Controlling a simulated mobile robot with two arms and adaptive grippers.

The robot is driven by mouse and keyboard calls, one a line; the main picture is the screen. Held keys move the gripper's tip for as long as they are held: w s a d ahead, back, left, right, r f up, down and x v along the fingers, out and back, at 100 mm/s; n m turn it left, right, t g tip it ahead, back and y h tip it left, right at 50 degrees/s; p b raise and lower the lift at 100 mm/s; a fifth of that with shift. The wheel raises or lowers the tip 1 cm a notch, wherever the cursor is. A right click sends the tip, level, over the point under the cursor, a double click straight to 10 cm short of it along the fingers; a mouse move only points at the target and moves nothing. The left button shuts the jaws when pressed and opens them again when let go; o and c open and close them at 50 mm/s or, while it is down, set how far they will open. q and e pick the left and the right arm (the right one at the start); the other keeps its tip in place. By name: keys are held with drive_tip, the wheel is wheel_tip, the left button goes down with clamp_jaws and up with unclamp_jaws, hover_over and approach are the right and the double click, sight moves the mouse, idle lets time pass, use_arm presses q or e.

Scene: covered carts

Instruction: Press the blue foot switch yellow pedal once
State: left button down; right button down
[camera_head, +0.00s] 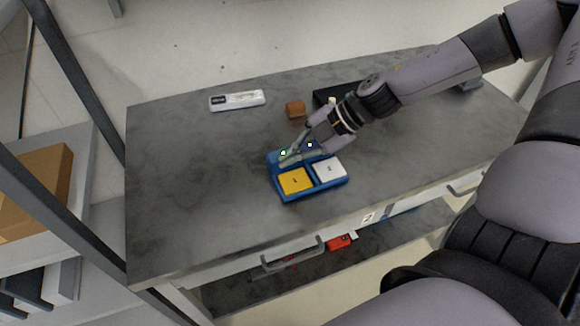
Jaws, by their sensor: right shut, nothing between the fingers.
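The blue foot switch (286,199) lies on the dark grey cart top. Its yellow pedal (294,181) is on the left and a white pedal (329,169) is on the right. A small lit green light shows at its back left. My right gripper (286,161) is shut and empty. Its fingertips are over the back part of the switch, just behind the yellow pedal in the picture. I cannot tell whether they touch the switch. The gripper and wrist hide part of the switch's back edge. My left gripper is not in view.
On the cart top (180,190), a white device (237,100) lies at the back left, and a small brown block (295,109) and a black tray (325,95) lie behind my gripper. A shelf with a cardboard box (38,190) stands at the left. The cart's left part is clear.

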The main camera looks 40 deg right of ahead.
sight(291, 174)
drive_tip(key=shift+r+p, duration=1.25)
drive_tip(key=shift+r, duration=0.65)
drive_tip(key=shift+f, duration=0.1)
